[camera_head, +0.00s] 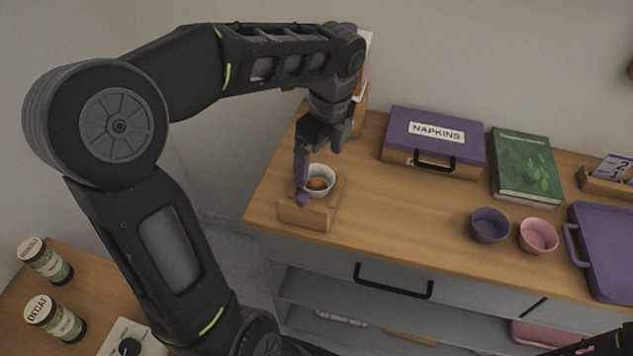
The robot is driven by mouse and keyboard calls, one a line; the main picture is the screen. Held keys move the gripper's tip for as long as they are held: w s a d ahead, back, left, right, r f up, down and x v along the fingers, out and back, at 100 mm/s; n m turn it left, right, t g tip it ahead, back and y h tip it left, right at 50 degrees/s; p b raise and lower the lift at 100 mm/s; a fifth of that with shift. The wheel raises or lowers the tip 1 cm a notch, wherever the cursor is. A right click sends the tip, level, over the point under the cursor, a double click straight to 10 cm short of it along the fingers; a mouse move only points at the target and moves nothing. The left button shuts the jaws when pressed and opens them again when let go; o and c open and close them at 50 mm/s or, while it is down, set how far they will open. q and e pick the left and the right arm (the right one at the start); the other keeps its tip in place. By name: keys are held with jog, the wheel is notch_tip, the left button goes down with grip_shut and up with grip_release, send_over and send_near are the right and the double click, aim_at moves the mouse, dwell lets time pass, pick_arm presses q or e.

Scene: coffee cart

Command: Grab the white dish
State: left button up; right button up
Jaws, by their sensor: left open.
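The white dish (322,172) is a small round bowl with a brown-orange thing (317,184) in it. It rests on a low wooden stand (306,214) at the left end of the counter. My left gripper (318,178) is open and points down at the dish. One purple-tipped finger is at the dish's left side and hides part of it. The other finger is harder to make out, and I cannot tell whether either touches the dish. My right gripper does not show; only a dark piece of my right arm shows at the lower right corner.
On the wooden counter (400,212) stand a purple napkins box (400,126), a green book (522,190), a purple cup (489,226), a pink cup (538,237) and a purple tray (608,250). The counter between stand and cups is clear. Two jars stand lower left.

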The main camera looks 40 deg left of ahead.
aim_at(316, 186)
pick_arm(q)
jog(key=shift+f, duration=0.1)
jog(key=f, duration=0.5)
jog(key=shift+a, duration=0.35)
jog(key=shift+c, duration=0.4)
jog(key=c, duration=1.3)
jog(key=shift+r, duration=0.15)
notch_tip(316, 186, up, 10)
jog(key=shift+f, duration=0.1)
dwell(0.3)
